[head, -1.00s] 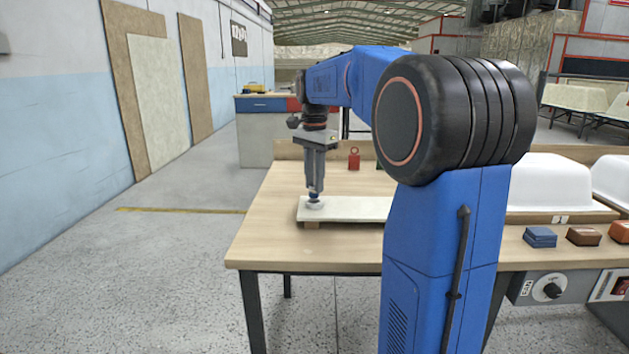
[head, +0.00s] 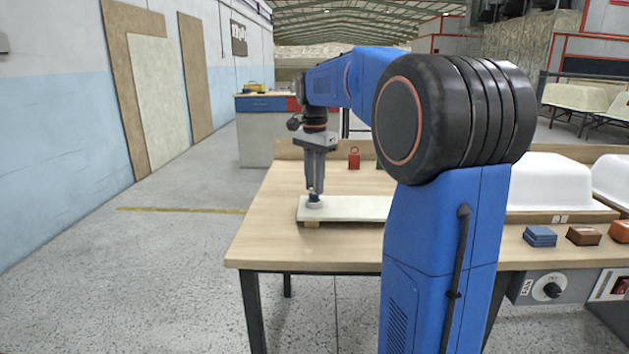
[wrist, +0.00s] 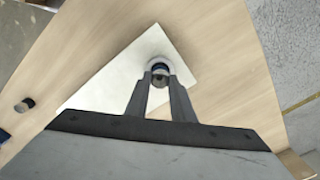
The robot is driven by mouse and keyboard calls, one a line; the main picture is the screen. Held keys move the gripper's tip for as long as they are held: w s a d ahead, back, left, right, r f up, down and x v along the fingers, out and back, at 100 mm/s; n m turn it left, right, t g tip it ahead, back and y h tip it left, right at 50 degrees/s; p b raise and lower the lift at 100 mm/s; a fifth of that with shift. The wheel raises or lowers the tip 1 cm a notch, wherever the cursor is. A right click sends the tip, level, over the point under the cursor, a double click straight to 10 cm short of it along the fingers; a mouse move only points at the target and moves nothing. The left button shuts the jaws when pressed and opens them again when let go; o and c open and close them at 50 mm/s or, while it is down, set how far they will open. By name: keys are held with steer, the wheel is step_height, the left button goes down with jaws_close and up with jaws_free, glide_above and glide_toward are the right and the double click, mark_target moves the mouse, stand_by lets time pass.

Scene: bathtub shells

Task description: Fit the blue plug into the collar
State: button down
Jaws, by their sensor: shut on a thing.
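My gripper (head: 315,190) points down over the left end of a white board (head: 352,212) on the workbench. It is shut on the blue plug (head: 314,197), of which only a small dark blue part shows below the fingers. The plug is upright at the pale round collar (head: 314,205) on the board. In the wrist view the plug (wrist: 160,68) lies between the fingertips, with the collar's pale rim (wrist: 149,66) around it. How deep the plug sits in the collar is hidden.
A red weight-like object (head: 354,158) stands behind the board, with a green thing (head: 378,165) partly hidden by my arm. The bench's left front (head: 262,240) is clear.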

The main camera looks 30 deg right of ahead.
steer(key=shift+f, duration=0.9)
steer(key=c, duration=1.4)
jaws_free()
steer(key=shift+c, duration=0.2)
steer(key=shift+r, duration=0.1)
step_height(320, 180, up, 17)
steer(key=shift+r, duration=0.15)
steer(key=s+a+f+n+t, duration=0.1)
steer(key=s+a+f+n, duration=0.4)
steer(key=s+f, duration=0.5)
steer(key=s+a+f+n+t, duration=0.2)
steer(key=s+a+f+n, duration=0.3)
steer(key=s+f, duration=0.5)
steer(key=s+a+f+n+t, duration=0.1)
steer(key=s+a+f+n, duration=0.4)
steer(key=s+f, duration=0.5)
steer(key=shift+s+a+f+n+t, duration=0.15)
steer(key=shift+a+f+n+t, duration=0.25)
steer(key=shift+a+f, duration=0.1)
